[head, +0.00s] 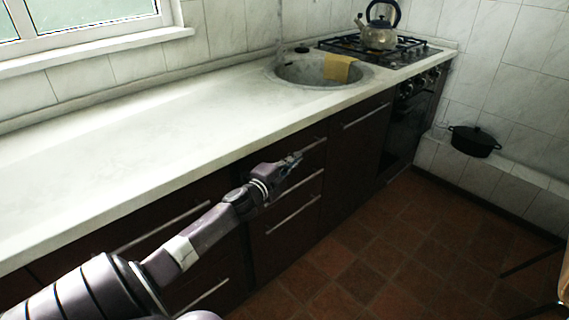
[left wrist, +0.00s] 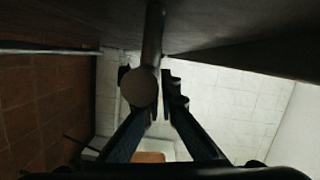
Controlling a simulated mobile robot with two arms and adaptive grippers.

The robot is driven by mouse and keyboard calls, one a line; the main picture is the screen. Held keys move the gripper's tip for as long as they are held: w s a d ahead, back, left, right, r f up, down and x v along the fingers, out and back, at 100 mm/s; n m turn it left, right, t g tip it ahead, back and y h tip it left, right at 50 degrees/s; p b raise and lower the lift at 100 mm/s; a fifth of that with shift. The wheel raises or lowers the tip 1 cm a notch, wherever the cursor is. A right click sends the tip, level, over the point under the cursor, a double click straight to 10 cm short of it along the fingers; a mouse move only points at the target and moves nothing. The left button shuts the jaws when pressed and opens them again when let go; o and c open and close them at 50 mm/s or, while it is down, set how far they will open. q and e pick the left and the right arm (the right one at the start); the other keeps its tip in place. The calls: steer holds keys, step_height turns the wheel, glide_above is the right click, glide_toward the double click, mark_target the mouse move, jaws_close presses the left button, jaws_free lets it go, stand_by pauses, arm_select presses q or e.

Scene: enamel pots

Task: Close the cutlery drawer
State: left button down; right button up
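The dark cutlery unit sits under the white counter, with drawer fronts and long metal bar handles. The upper drawer handle (head: 311,146) runs just above my left gripper (head: 292,162). Whether the top drawer stands slightly open is hard to see. In the left wrist view, a dark bar with a round end (left wrist: 140,88) lies between the camera and my left fingertips (left wrist: 158,100). It overlaps the left finger and hides part of the grip. The fingers are close together, with a narrow gap. I cannot tell whether they press on the bar. My right gripper is in neither view.
Lower handles (head: 294,215) lie below the gripper. The counter (head: 140,130) is bare up to the sink (head: 305,72) with its yellow cloth. A kettle (head: 379,38) stands on the stove. A black pot (head: 473,141) rests on a tiled ledge. The tiled floor (head: 400,235) is mostly clear.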

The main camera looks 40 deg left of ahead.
arm_select(q)
steer(key=s+d, duration=0.2)
steer(key=s, duration=0.9)
steer(key=shift+s+r, duration=0.15)
steer(key=shift+r, duration=0.05)
